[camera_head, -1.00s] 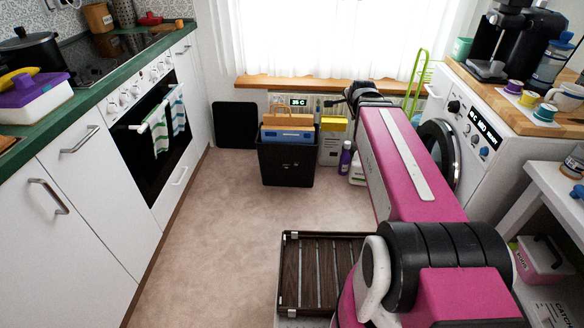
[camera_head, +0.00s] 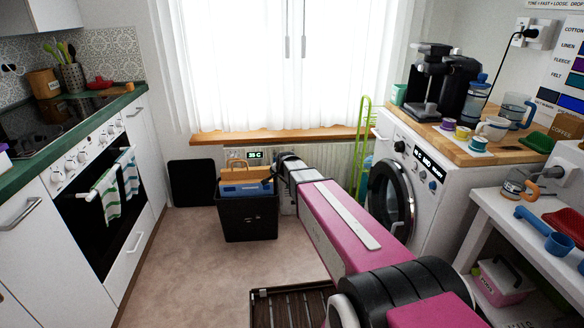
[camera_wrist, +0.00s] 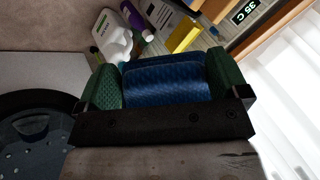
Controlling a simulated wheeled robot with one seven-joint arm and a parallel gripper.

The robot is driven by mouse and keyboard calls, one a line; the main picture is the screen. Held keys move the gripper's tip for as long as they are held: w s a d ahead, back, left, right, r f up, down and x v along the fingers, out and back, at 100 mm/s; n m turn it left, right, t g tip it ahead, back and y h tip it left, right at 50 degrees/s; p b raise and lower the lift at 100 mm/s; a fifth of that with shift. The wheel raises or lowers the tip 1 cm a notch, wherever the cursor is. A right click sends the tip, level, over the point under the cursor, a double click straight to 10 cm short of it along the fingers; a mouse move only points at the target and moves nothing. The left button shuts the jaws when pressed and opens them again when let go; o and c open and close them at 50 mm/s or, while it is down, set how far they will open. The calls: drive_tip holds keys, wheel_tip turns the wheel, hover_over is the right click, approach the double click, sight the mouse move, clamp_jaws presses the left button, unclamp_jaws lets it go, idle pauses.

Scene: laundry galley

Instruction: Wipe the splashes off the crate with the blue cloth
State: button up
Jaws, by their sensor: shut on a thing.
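My gripper's green-padded fingers (camera_wrist: 165,85) are shut on the blue cloth (camera_wrist: 165,80), which shows between them in the wrist view. In the head view, the end of my arm is near the radiator under the window, to the upper right of a black crate (camera_head: 247,220). The cloth cannot be made out there. The black crate stands on the floor with a blue case (camera_head: 245,188) and a tan item in its top. My gripper looks apart from it. I cannot make out splashes.
A washing machine (camera_head: 425,195) stands at right, counter and oven (camera_head: 100,205) at left. A dark slatted tray (camera_head: 262,312) shows at the bottom. A white bottle (camera_wrist: 112,38), purple bottle (camera_wrist: 135,18) and yellow box (camera_wrist: 183,33) appear beyond my gripper. The left floor is clear.

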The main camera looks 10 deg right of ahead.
drive_tip(key=w+a+f+n+g, duration=0.1)
drive_tip(key=w+a+f+n, duration=0.15)
drive_tip(key=a+f, duration=0.7)
drive_tip(key=w+a+f+n+g+h, duration=0.1)
drive_tip(key=w+a+f+n, duration=0.15)
drive_tip(key=f, duration=1.45)
drive_tip(key=w+a+f+n, duration=0.2)
drive_tip(key=a+f+n, duration=0.25)
drive_tip(key=f, duration=0.95)
drive_tip(key=shift+m, duration=0.35)
drive_tip(key=shift+w+a+r, duration=0.15)
drive_tip(key=shift+w, duration=1.25)
drive_tip(key=shift+w+a+r, duration=0.1)
drive_tip(key=shift+w, duration=1.3)
drive_tip(key=shift+w, duration=0.9)
drive_tip(key=d, duration=0.3)
drive_tip(key=shift+d, duration=0.3)
